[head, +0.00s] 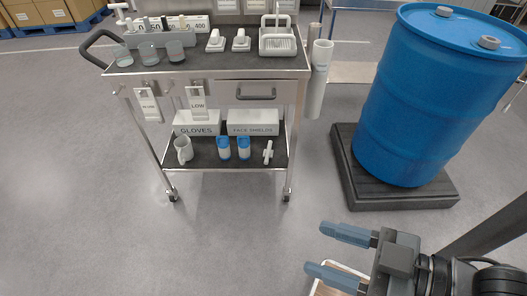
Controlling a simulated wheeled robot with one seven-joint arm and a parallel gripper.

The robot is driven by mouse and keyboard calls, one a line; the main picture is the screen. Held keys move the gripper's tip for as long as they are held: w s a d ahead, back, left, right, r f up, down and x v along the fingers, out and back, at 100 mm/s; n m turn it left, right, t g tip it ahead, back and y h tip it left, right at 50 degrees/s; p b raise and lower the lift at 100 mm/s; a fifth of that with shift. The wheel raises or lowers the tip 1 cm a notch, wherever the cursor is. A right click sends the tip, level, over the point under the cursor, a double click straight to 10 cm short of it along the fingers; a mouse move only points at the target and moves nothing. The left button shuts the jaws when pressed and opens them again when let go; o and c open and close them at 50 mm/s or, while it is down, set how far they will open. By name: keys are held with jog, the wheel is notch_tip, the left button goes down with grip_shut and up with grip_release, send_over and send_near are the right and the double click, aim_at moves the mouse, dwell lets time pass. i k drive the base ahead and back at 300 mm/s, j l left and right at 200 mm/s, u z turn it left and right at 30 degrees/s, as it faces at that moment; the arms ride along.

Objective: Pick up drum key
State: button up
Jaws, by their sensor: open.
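I cannot pick out the drum key with certainty. A small white piece with a crossbar (268,151) stands on the lower shelf of the steel cart, at its right side; it may be the key, but it is too small to tell. Another pale T-shaped piece (120,14) shows at the cart's top left corner. My gripper (318,249) is at the lower right, with its two blue-grey fingers apart and nothing visible between them. It is well in front of the cart and to its right, touching nothing I can see.
The cart (215,73) carries cups, white dispensers, a basket and boxes labelled gloves and face shields. A blue drum (430,95) stands on a dark pallet (400,196) at right. A pale-rimmed tray (345,269) is partly hidden under my gripper. The floor at left is clear.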

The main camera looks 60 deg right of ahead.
aim_at(268, 154)
jog(key=i+l+z, duration=0.45)
jog(key=i+z, duration=0.2)
jog(key=i+l+z, duration=0.1)
jog(key=i+z, duration=0.2)
jog(key=i, duration=0.2)
